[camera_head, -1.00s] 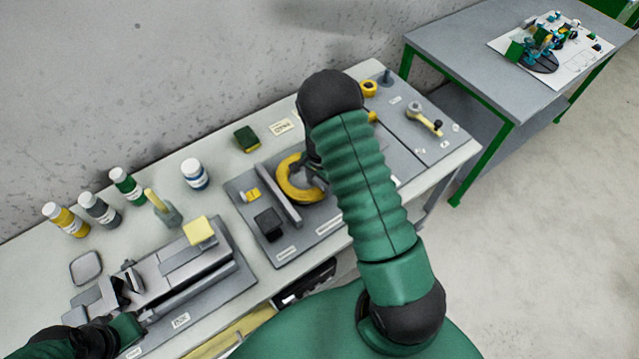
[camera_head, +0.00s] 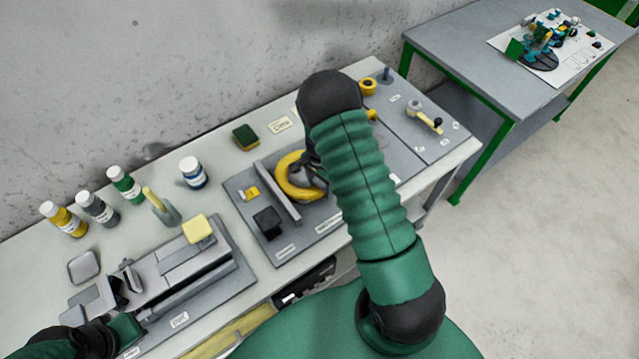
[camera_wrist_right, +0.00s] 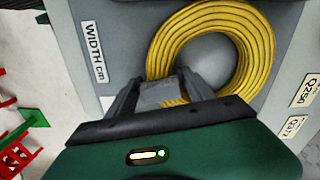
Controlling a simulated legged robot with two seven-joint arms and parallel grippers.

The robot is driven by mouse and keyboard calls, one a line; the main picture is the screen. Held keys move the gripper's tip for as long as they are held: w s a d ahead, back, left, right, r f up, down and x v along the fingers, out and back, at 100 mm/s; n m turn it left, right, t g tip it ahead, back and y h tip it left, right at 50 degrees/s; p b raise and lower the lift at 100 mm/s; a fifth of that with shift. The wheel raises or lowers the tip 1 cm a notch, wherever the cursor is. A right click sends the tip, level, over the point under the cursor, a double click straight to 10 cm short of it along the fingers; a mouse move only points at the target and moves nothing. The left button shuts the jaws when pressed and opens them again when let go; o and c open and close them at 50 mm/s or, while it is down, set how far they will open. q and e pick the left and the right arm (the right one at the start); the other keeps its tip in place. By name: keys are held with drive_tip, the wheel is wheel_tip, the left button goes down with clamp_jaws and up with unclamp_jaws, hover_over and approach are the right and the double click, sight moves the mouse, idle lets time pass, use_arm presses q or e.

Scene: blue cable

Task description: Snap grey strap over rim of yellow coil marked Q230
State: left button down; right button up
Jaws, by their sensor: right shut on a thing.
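The yellow coil (camera_wrist_right: 215,30) lies flat on a grey board, a ring of several turns; it also shows in the head view (camera_head: 290,185), partly hidden by my right arm. My right gripper (camera_wrist_right: 160,92) is at the coil's near-left rim in the wrist view, shut on a small grey piece that looks like the strap (camera_wrist_right: 162,94). This piece overlaps the rim; whether it is snapped on I cannot tell. In the head view my right gripper is mostly hidden behind the arm. My left gripper (camera_head: 127,330) is at the lower left beside a grey fixture; its jaws are unclear.
Labels near the coil include one like Q256 (camera_wrist_right: 305,90), hard to read, and "WIDTH cm" (camera_wrist_right: 97,52). A grey upright plate (camera_head: 277,192) stands left of the coil. Bottles (camera_head: 193,173), a sponge (camera_head: 246,137) and the grey fixture (camera_head: 180,265) occupy the bench.

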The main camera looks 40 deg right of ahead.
sight(320, 182)
drive_tip(key=shift+f, duration=0.1)
drive_tip(key=o, duration=0.9)
drive_tip(key=shift+o, duration=0.2)
drive_tip(key=o, duration=0.6)
drive_tip(key=shift+c, duration=0.2)
wheel_tip(320, 182, up, 7)
drive_tip(key=p, duration=0.6)
